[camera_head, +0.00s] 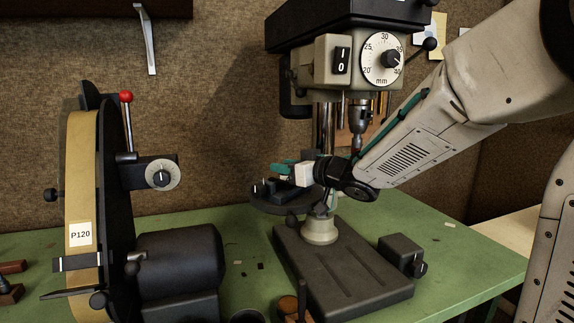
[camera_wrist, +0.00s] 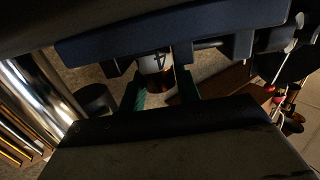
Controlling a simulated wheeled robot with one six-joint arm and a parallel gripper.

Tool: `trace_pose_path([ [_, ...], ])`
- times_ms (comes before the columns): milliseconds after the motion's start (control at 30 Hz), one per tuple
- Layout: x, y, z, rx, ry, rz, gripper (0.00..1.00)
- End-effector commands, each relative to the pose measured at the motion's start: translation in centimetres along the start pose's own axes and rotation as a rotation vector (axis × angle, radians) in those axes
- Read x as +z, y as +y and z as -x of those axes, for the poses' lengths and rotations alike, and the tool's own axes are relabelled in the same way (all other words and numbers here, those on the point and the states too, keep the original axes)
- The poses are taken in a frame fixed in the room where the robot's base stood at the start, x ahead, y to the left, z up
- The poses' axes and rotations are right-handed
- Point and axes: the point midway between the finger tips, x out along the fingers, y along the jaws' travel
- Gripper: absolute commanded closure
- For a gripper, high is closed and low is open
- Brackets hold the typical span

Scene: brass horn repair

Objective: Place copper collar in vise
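My gripper (camera_head: 280,168), with teal fingertips, is at the small dark vise (camera_head: 285,187) on the drill press's round table. Shadow and my own gripper body hide most of the collar. The head view does not show it clearly.
The drill press head (camera_head: 340,60) and chuck (camera_head: 360,115) are just above and right of my gripper. Its round table (camera_head: 272,208) is below. A belt sander (camera_head: 82,190) stands left. A small dark box (camera_head: 400,250) is right of the press base (camera_head: 340,275).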

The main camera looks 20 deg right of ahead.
Motion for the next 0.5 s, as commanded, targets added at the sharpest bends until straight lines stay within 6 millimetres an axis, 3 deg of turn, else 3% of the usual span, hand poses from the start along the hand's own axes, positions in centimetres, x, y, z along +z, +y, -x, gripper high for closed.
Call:
trace_pose_path([
  [33,0.0,0.0,0.0,0.0,0.0,0.0,0.53],
  [67,0.0,0.0,0.0,0.0,0.0,0.0,0.45],
  [367,0.0,0.0,0.1,0.001,0.0,0.0,0.44],
  [500,-0.1,0.1,1.6,0.003,0.001,-0.001,0.44],
])
